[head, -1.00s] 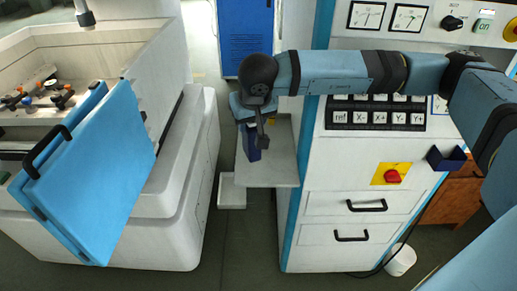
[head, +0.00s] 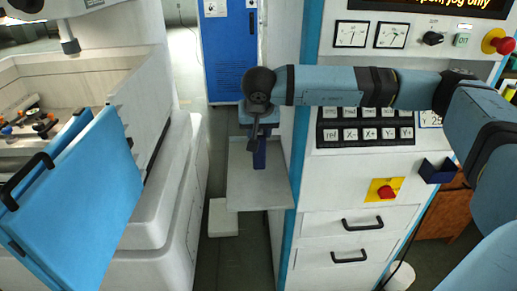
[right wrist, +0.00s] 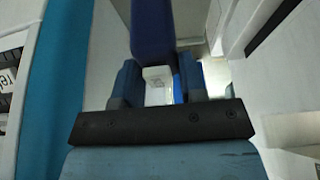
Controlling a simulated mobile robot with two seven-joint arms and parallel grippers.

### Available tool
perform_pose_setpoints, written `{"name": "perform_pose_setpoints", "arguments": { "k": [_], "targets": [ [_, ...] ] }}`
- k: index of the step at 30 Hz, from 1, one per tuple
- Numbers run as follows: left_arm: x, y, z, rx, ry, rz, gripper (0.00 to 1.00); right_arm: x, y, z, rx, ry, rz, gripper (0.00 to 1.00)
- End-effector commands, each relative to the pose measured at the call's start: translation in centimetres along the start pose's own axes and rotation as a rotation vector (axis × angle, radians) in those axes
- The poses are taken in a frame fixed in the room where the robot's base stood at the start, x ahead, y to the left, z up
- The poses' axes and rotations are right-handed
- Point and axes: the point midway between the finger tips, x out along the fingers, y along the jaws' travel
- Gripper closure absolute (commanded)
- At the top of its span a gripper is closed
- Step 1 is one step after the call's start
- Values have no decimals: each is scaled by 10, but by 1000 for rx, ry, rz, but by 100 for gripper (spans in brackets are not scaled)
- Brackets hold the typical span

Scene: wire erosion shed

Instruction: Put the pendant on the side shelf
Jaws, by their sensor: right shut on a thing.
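The pendant (head: 259,155) is a dark blue, narrow body held by my right gripper (head: 259,136), pointing down. In the right wrist view the pendant (right wrist: 153,35) stands between the two fingers of the right gripper (right wrist: 158,80), with a white part near them. The side shelf (head: 258,194) is a grey plate on the left side of the white control cabinet. The pendant is over the shelf in the head view; whether it touches the plate I cannot tell. My left gripper is out of view.
The control cabinet (head: 345,225) stands right of the shelf, with a red stop button (head: 386,192) and a dark blue holder (head: 437,171) on its front. A machine with an open blue door (head: 75,185) is at left. The shelf's front part is bare.

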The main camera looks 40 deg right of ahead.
Motion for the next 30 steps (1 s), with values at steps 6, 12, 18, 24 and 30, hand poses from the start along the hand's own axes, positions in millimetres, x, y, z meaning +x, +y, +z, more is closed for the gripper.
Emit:
{"name": "perform_pose_setpoints", "arguments": {
  "k": [6,12,18,24,30],
  "targets": [
    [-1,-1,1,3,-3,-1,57,20,-1,8,0,1,-1,100],
    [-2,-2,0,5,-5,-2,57,40,-1,17,-2,-1,0,100],
    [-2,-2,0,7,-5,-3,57,60,-1,25,0,1,-1,100],
    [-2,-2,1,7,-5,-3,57,60,-1,25,0,1,-1,100],
    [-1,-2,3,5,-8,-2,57,62,-1,26,-1,0,-1,44]
  ]
}}
